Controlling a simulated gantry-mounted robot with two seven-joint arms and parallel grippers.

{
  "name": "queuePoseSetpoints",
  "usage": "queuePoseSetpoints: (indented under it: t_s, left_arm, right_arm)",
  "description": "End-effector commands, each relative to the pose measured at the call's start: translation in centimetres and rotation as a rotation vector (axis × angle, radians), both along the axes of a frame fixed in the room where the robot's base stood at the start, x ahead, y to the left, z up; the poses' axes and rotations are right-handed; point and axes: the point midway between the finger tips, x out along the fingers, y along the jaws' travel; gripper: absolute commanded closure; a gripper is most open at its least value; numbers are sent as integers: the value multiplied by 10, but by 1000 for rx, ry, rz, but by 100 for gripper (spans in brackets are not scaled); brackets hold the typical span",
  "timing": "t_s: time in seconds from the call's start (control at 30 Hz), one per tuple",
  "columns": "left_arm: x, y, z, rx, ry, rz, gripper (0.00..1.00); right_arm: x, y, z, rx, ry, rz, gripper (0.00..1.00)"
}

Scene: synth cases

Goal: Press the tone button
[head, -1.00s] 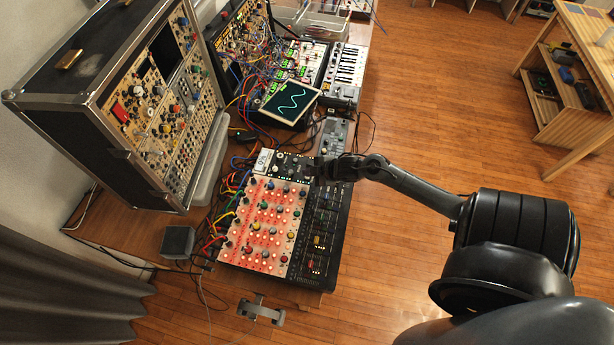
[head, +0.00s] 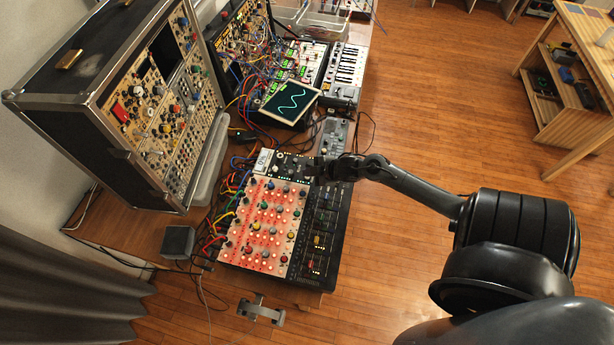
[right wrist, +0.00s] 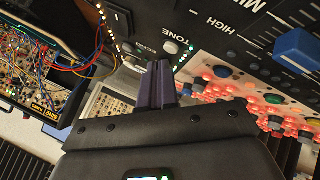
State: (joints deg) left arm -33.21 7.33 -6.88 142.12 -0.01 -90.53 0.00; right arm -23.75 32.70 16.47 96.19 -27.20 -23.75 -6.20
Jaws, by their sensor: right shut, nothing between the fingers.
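A black mixer panel in the right wrist view carries the word TONE, with a pale oval button (right wrist: 171,47) beside that word. My right gripper (right wrist: 161,66) is shut and empty, its dark fingers pointing at the panel close to this button. I cannot tell whether the fingertips touch it. In the head view my right gripper (head: 310,172) is over the upper end of the mixer (head: 322,226), and the button is too small to make out there. My left gripper is not in view.
Red-lit knobs (head: 262,226) cover the mixer's left part. A small screen (head: 290,101) and a grey box (head: 334,137) stand behind it. A large synth case (head: 140,110) is at left, with patch cables between. Wooden floor (head: 440,130) lies open at right.

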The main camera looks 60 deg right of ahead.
Motion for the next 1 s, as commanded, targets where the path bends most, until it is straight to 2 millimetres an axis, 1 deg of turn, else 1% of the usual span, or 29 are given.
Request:
queuePoseSetpoints:
  t_s: [0.43, 0.77, 1.0]
  left_arm:
    - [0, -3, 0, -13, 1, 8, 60]
    - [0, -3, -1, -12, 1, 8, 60]
    - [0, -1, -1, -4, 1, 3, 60]
  right_arm:
    - [0, 0, 0, 0, 0, 0, 100]
    - [0, 0, -8, 1, -1, -1, 100]
    - [0, 0, -9, 0, -1, 1, 100]
